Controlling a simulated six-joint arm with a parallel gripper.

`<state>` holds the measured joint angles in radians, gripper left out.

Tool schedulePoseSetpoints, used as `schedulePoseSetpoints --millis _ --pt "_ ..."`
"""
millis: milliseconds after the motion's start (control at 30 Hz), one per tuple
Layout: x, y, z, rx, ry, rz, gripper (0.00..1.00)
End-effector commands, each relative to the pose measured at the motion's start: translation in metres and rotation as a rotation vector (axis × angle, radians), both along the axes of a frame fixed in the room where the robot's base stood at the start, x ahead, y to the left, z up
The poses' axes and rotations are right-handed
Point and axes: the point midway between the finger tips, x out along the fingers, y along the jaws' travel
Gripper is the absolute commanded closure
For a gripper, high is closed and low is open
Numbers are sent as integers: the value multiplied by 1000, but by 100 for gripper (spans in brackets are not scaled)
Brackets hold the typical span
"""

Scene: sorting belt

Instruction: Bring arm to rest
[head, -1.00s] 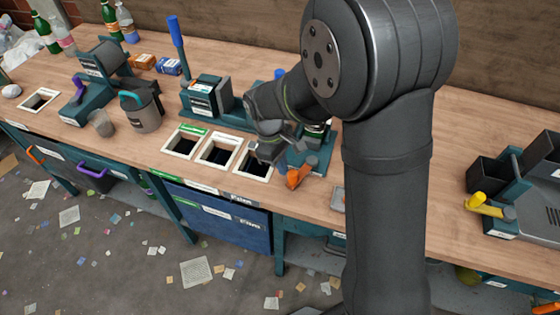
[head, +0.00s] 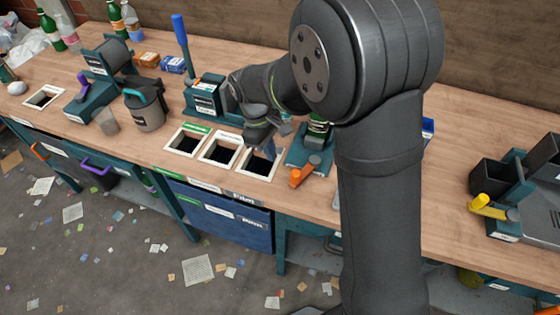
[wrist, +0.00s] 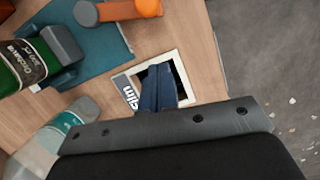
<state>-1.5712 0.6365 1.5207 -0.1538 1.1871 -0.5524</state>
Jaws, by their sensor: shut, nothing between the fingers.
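My gripper (head: 269,153) is shut and empty, above the rightmost of three white-framed bench openings in the head view. In the wrist view its blue fingers (wrist: 158,88) are together, pointing at the dark film opening (wrist: 178,68) and covering part of it. My arm is still bent out over the bench, with its large elbow in front of the bench's right-centre part. Whether the fingertips reach below the rim cannot be told.
A teal device with an orange handle (head: 303,175) stands right of the opening, with a green bottle (wrist: 32,62). A clear bottle (wrist: 62,128) is at the wrist view's lower left. A grey lidded jug (head: 147,108) and blue-handled press (head: 203,100) stand left.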

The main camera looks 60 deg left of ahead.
Motion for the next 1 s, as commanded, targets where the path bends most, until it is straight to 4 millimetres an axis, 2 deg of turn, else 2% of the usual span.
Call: schedulePoseSetpoints --millis 33,200,400,800,1000 --pt "-2 4 12 4 1 0 100" --pt "-7 10 44 3 1 1 100" --pt "-9 13 65 1 1 0 100" --pt "-10 14 68 -1 1 1 100" --pt "-8 10 53 -4 1 0 100"
